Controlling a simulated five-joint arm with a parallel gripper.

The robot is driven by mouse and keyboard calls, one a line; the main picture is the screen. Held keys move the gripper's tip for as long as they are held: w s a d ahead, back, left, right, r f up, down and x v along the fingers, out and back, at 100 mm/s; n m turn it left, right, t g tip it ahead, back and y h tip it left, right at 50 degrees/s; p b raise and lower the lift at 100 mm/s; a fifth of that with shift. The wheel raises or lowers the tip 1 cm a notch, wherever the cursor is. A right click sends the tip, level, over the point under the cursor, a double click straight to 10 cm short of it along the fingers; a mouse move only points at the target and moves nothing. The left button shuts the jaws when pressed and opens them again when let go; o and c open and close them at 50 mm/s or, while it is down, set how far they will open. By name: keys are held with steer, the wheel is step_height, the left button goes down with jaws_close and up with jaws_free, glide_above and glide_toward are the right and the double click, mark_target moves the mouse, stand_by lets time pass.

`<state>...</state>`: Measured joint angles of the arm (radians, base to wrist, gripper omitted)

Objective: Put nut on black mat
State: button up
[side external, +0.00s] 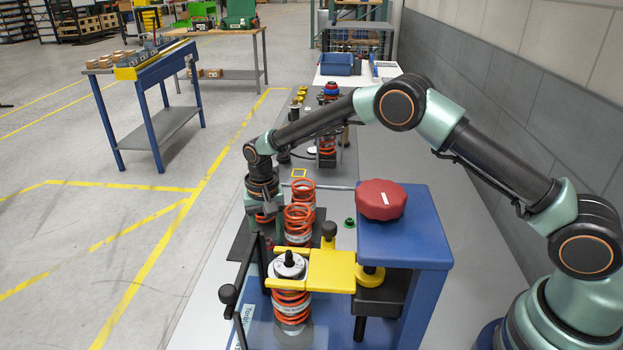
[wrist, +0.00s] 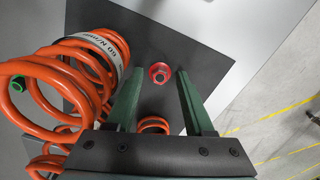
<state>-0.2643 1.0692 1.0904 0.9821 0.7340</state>
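A red nut (wrist: 160,73) lies on the black mat (wrist: 205,50) in the wrist view. My gripper (wrist: 158,76) is open above it, with one green finger on each side of the nut and a gap to both. A green nut (side external: 349,222) lies on the grey bench by the blue fixture; a green nut also shows at the left edge of the wrist view (wrist: 18,84).
Orange coil springs (side external: 299,224) stand close beside my gripper. A blue fixture (side external: 405,240) with a red knob (side external: 380,199) and a yellow clamp (side external: 331,271) holds another spring (side external: 291,303) in front. A blue bin (side external: 336,65) stands at the far end.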

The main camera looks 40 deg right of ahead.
steer(key=s+d+r+n+t, duration=0.1)
steer(key=s+d+r, duration=0.1)
steer(key=r, duration=0.8)
steer(key=s+d+r, duration=0.2)
steer(key=d+r, duration=0.1)
steer(key=r, duration=0.8)
steer(key=s+d+r+n+t, duration=0.1)
steer(key=s+d+r+t, duration=0.15)
steer(key=s, duration=0.35)
steer(key=s+d+r+n+t, duration=0.1)
steer(key=s+d+r+n, duration=0.1)
steer(key=s+d+r, duration=0.3)
steer(key=s+d+f+n+t, duration=0.1)
steer(key=s+f, duration=0.3)
steer(key=s, duration=0.4)
steer(key=shift+s+d, duration=0.35)
steer(key=shift+s, duration=0.05)
steer(key=shift+o, duration=0.4)
